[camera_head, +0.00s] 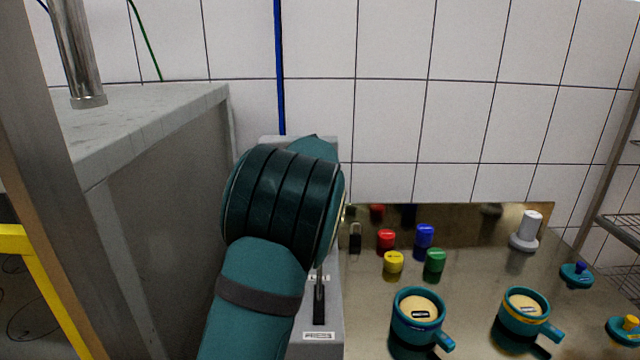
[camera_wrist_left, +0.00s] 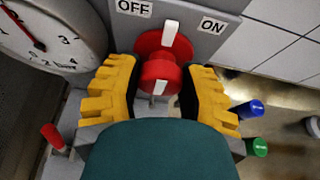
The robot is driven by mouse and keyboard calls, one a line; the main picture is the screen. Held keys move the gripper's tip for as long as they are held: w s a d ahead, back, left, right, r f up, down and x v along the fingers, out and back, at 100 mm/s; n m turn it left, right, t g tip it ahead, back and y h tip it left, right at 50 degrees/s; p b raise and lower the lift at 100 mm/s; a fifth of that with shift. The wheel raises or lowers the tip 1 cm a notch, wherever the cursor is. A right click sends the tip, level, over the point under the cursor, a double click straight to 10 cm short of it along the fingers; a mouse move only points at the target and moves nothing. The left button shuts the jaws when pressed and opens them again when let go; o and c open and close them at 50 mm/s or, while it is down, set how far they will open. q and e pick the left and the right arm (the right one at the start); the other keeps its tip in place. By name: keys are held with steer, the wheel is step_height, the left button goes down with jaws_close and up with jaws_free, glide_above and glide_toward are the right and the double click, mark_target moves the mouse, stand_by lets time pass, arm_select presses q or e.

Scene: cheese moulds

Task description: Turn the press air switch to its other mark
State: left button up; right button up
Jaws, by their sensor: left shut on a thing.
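The press air switch is a red knob (camera_wrist_left: 160,72) with white pointer bars, in front of a grey panel in the left wrist view. An OFF label (camera_wrist_left: 134,8) is at its upper left and an ON label (camera_wrist_left: 212,25) at its upper right. The white bar on its back part points up, between the two labels. My left gripper (camera_wrist_left: 163,88) has its yellow fingers on both sides of the knob and is shut on it. In the head view my left arm hides the switch and this gripper. My right gripper is in neither view.
A dial gauge (camera_wrist_left: 50,32) with a red needle is left of the switch, and a red-handled lever (camera_wrist_left: 53,137) is below it. In the head view, teal moulds (camera_head: 418,318) and coloured caps (camera_head: 386,240) stand on the steel table (camera_head: 470,275) at right. A grey block (camera_head: 165,215) stands at left.

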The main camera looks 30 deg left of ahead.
arm_select(q)
steer(key=shift+f+n+t+h+b, duration=0.15)
steer(key=shift+n+t+h+b, duration=0.5)
steer(key=shift+n, duration=0.55)
steer(key=n+t+h, duration=0.1)
steer(key=n+h, duration=0.1)
steer(key=n, duration=0.1)
steer(key=shift+t+b, duration=0.25)
steer(key=shift+b, duration=0.05)
steer(key=o, duration=1.2)
steer(key=shift+s, duration=0.15)
steer(key=v, duration=1.2)
